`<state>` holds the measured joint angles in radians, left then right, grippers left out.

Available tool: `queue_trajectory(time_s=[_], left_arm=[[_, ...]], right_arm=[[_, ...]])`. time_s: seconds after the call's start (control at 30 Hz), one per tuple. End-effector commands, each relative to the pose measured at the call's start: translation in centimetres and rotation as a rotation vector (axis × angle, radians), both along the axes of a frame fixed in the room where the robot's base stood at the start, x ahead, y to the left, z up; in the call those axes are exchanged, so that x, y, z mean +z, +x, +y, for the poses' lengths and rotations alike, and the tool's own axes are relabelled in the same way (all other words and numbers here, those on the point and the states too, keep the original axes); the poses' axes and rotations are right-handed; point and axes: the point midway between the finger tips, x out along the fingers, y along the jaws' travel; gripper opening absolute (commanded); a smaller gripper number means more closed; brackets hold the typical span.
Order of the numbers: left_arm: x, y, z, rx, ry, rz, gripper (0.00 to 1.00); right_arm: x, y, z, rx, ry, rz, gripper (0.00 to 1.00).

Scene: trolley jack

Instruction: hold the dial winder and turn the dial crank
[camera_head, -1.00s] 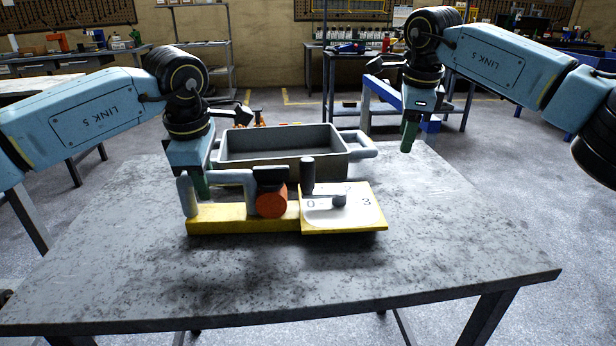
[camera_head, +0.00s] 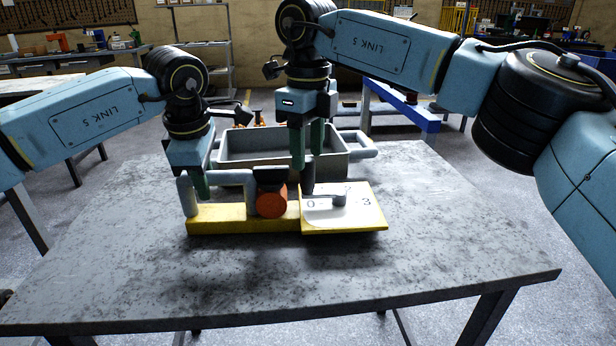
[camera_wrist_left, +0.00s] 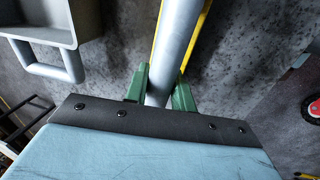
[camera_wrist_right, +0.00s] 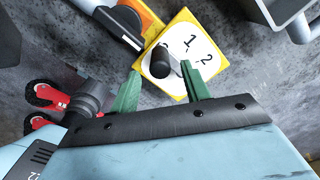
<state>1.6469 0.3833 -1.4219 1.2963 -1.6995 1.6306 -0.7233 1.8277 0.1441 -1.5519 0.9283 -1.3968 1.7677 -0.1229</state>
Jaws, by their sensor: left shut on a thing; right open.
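The dial winder has a yellow base (camera_head: 245,222), a grey handle (camera_head: 184,197) at its left end and an orange round part (camera_head: 271,200). Its tilted white dial plate (camera_head: 355,218) with yellow edges is at the right. The dial crank has a grey hub (camera_head: 340,199) and an upright dark knob (camera_head: 308,182). My left gripper (camera_head: 197,188) is shut on the grey bar of the handle, seen between its fingers in the left wrist view (camera_wrist_left: 168,70). My right gripper (camera_head: 306,160) is open, pointing down over the knob. In the right wrist view the knob (camera_wrist_right: 160,62) appears between the fingers; contact is unclear.
A grey tray (camera_head: 240,158) with side handles stands behind the winder on the grey worktable (camera_head: 430,245). The table's front and right are clear. A blue-framed bench (camera_head: 405,112) and shelves stand further back.

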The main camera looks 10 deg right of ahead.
Motion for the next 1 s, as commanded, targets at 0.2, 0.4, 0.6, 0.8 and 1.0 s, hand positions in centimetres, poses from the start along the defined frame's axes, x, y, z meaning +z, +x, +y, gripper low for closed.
queue_trajectory(time_s=[0.2, 0.4, 0.6, 0.8, 1.0], left_arm=[[0.0, 0.0, 0.0, 0.0, 0.0, 0.001, 0.0], [0.0, 0.0, 0.0, 0.0, 0.001, 0.001, 0.0], [0.0, 0.0, 0.0, -0.001, 0.001, 0.001, 0.0], [0.0, 0.0, 0.0, -0.001, 0.001, 0.001, 0.0], [0.0, 0.0, 0.0, -0.001, 0.001, 0.001, 0.0]], right_arm=[[-4.0, 0.0, 0.0, 0.001, -0.002, 0.001, 0.47], [-5.8, 0.0, 0.0, 0.001, 0.0, 0.0, 0.47], [-6.1, 0.0, 0.0, 0.0, 0.0, -0.001, 0.47], [-6.1, 0.0, 0.0, 0.001, 0.0, -0.001, 0.38], [-6.1, 0.0, 0.0, 0.001, 0.0, -0.001, 0.11]])
